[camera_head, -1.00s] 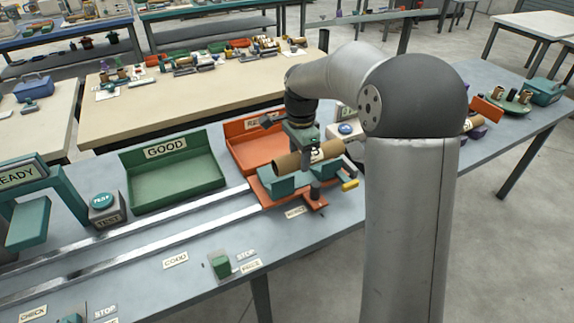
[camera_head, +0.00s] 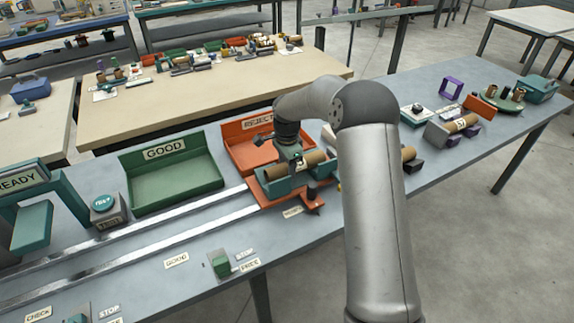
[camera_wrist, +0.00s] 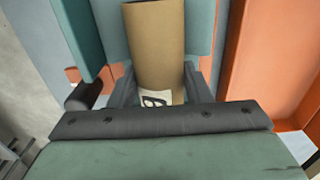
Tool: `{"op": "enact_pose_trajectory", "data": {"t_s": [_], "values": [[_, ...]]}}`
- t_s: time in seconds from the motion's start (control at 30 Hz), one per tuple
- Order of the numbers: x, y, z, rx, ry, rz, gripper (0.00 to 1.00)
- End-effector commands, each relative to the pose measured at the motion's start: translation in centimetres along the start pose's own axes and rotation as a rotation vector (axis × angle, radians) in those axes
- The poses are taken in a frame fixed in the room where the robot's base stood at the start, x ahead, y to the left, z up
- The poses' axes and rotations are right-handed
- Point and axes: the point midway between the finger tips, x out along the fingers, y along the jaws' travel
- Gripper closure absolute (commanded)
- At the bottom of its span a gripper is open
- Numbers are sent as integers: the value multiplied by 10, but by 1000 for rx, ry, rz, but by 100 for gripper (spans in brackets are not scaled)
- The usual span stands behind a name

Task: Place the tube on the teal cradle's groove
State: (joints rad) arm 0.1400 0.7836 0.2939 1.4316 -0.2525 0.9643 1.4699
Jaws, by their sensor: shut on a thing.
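The brown cardboard tube (camera_head: 283,172) with a dark-printed white label lies across the teal cradle (camera_head: 273,188) on the orange carriage. In the wrist view the tube (camera_wrist: 155,40) runs lengthwise between teal cradle parts (camera_wrist: 200,28). My gripper (camera_head: 297,165) is over the tube, its fingers on either side of it, shut on it. In the wrist view my gripper (camera_wrist: 158,88) has a finger at each side of the tube's labelled end. The tube's underside is hidden, so I cannot tell whether it rests fully in the groove.
A green GOOD tray (camera_head: 170,180) and an orange REJECT tray (camera_head: 240,150) stand behind the rails (camera_head: 150,232). Another labelled tube (camera_head: 461,124) lies on a grey block at the right. A dark knob (camera_head: 312,190) stands on the carriage's front.

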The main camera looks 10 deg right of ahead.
Motion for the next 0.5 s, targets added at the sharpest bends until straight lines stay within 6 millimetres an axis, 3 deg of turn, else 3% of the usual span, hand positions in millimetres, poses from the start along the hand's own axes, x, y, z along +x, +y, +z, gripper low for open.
{"op": "enact_pose_trajectory", "data": {"t_s": [0.2, 0.23, 0.3, 0.5], "values": [[4, 0, 0, 0, 0, 0, 79], [3, 0, 0, 0, 0, 0, 53], [2, 0, 0, 0, 0, 0, 34], [2, 0, 0, 0, 0, 0, 34]]}}
